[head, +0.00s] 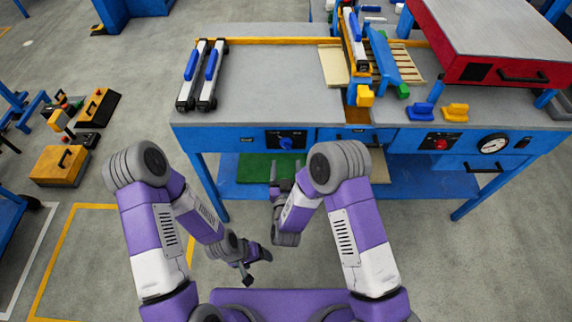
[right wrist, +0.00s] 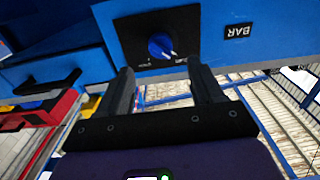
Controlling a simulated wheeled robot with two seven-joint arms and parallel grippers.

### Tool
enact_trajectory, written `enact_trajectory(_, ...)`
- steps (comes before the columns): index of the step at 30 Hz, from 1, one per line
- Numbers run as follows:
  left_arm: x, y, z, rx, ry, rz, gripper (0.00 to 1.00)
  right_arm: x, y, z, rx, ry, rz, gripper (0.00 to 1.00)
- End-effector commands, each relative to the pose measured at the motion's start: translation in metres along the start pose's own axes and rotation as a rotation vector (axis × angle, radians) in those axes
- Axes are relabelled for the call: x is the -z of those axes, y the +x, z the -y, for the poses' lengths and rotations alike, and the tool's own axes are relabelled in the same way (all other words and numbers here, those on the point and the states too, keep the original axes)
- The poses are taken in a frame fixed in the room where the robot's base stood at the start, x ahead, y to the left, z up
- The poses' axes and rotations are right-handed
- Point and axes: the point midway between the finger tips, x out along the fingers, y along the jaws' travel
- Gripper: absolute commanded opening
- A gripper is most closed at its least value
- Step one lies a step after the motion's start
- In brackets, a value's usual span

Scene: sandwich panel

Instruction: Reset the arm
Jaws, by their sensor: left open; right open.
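My left gripper (head: 259,269) is the lower one in the head view, open and empty over the bare floor in front of the bench. My left arm is bent, with its elbow out to the left. My right gripper (head: 284,170) is open and empty at the bench's front side, below the panel with the blue knob (head: 286,143). In the right wrist view the open fingers (right wrist: 163,90) have nothing between them. The blue knob (right wrist: 161,45) shows just beyond them on its black panel.
The blue bench (head: 270,95) with a grey top stands ahead. Two blue-handled bars (head: 200,77) lie at its left. A red press (head: 490,40) stands at the right, with yellow and blue parts near it. Toolboxes (head: 60,165) sit on the floor at left.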

Motion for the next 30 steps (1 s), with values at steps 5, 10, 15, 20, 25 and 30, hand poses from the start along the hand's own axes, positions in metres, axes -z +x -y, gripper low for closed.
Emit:
enact_trajectory(5,0.0,0.0,0.0,0.0,0.0,0.0,0.77,0.0,0.0,0.0,0.0,0.0,0.0,0.66)
enact_trajectory(10,0.0,0.0,0.0,0.0,0.0,0.0,0.77,-0.001,0.001,0.0,0.001,0.0,0.003,0.66)
enact_trajectory(15,0.0,-0.005,-0.002,0.0,0.0,0.0,0.77,-0.021,0.001,-0.013,0.017,0.03,0.13,0.66)
enact_trajectory(20,-0.001,-0.015,-0.006,0.0,0.0,0.0,0.77,-0.07,-0.018,-0.041,0.054,0.12,0.448,0.66)
enact_trajectory(25,-0.001,-0.026,-0.01,0.0,0.0,0.0,0.77,-0.118,-0.074,-0.068,0.085,0.245,0.84,0.66)
enact_trajectory(30,-0.002,-0.036,-0.013,0.0,0.0,0.0,0.77,-0.139,-0.149,-0.086,0.101,0.368,1.202,0.66)
